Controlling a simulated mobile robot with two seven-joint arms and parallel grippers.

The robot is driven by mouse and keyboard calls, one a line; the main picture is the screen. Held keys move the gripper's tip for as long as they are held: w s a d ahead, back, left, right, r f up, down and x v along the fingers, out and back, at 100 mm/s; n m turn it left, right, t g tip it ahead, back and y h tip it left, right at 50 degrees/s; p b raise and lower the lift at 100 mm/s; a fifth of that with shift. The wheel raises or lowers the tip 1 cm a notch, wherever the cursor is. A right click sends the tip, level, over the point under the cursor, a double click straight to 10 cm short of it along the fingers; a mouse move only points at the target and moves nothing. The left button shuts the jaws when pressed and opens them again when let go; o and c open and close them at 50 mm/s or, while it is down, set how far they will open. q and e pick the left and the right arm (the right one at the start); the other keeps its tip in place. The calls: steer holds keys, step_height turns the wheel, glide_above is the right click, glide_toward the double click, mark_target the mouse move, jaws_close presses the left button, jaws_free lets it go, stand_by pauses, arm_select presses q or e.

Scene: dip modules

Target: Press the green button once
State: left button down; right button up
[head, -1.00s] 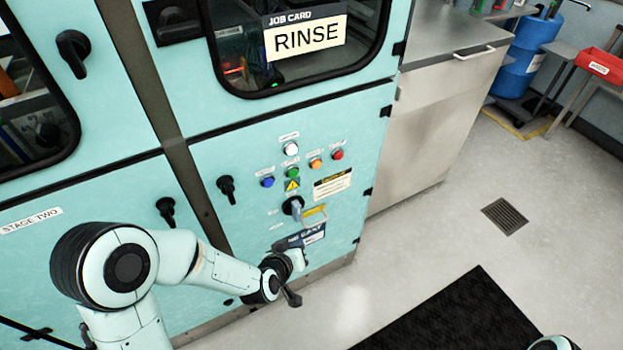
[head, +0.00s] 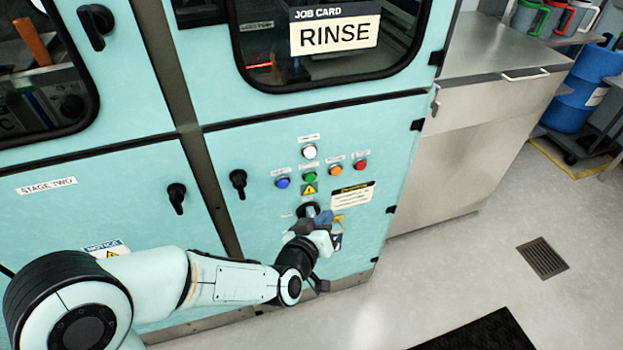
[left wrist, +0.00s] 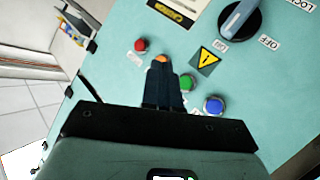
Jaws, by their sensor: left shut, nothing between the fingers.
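The green button (head: 309,177) is on the teal panel, in a row between the blue button (head: 283,182) and the orange button (head: 335,170). My left gripper (head: 322,218) is in front of the panel, below this row, and overlaps the rotary switch in the head view. In the left wrist view, the shut, empty fingers (left wrist: 163,82) point at the panel. There the green button (left wrist: 187,82) shows just right of the fingers, and the orange one at their tips. I cannot tell the gap to the panel. My right gripper is not in view.
A white button (head: 309,152) is above the green one and a red button (head: 360,165) is at the row's right end. A rotary switch (left wrist: 240,18) sits below the buttons. Black door handles (head: 238,183) stick out to the left. The floor at right is mostly clear.

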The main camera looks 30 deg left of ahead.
mark_target(310, 177)
arm_select(q)
steer(key=w+a, duration=0.5)
steer(key=a, duration=0.1)
steer(key=shift+w+a, duration=0.3)
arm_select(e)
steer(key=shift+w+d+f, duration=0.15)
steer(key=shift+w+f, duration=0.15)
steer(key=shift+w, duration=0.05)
arm_select(q)
steer(key=shift+w+a+b, duration=0.1)
steer(key=shift+b, duration=0.2)
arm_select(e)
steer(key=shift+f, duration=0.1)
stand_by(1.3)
arm_select(q)
steer(key=shift+w+a, duration=0.2)
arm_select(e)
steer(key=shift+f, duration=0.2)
